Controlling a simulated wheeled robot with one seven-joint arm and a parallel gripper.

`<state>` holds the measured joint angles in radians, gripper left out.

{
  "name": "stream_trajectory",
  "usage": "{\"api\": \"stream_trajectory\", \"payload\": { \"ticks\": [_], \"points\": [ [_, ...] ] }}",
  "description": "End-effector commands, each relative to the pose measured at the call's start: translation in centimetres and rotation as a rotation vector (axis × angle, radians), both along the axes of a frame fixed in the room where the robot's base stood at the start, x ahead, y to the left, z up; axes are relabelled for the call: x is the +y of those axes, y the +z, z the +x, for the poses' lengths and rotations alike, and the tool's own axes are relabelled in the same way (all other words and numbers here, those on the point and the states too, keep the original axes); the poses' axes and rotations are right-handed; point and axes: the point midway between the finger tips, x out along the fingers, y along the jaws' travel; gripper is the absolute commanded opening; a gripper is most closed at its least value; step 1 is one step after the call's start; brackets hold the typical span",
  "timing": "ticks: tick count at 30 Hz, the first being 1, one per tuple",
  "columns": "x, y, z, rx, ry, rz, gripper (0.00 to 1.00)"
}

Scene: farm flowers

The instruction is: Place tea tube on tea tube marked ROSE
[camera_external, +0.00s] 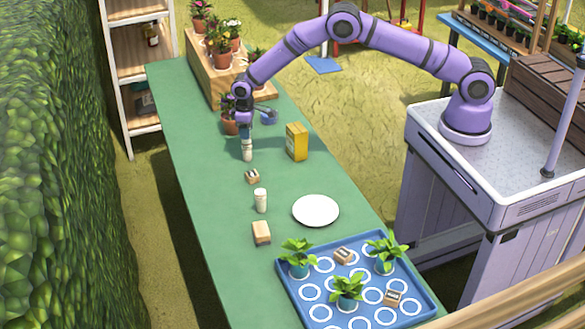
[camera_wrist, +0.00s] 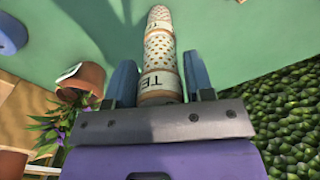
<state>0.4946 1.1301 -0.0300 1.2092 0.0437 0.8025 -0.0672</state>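A white, dotted tea tube (camera_external: 247,151) stands out below my gripper (camera_external: 245,130) over the far half of the green table. A second white tea tube (camera_external: 260,200) stands upright nearer the camera. No ROSE marking is readable.
A yellow box (camera_external: 297,142) stands right of my gripper.

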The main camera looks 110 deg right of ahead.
Motion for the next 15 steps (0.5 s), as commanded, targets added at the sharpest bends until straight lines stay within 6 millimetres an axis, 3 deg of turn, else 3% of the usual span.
{"api": "stream_trajectory", "payload": {
  "ticks": [2, 11, 15],
  "points": [
    [0.0, 0.0, 0.0, 0.000, 0.000, 0.000, 0.65],
    [0.0, 0.2, 0.0, -0.001, 0.000, 0.000, 0.65],
    [0.0, 1.5, 0.1, -0.003, 0.000, -0.001, 0.65]
  ]
}}
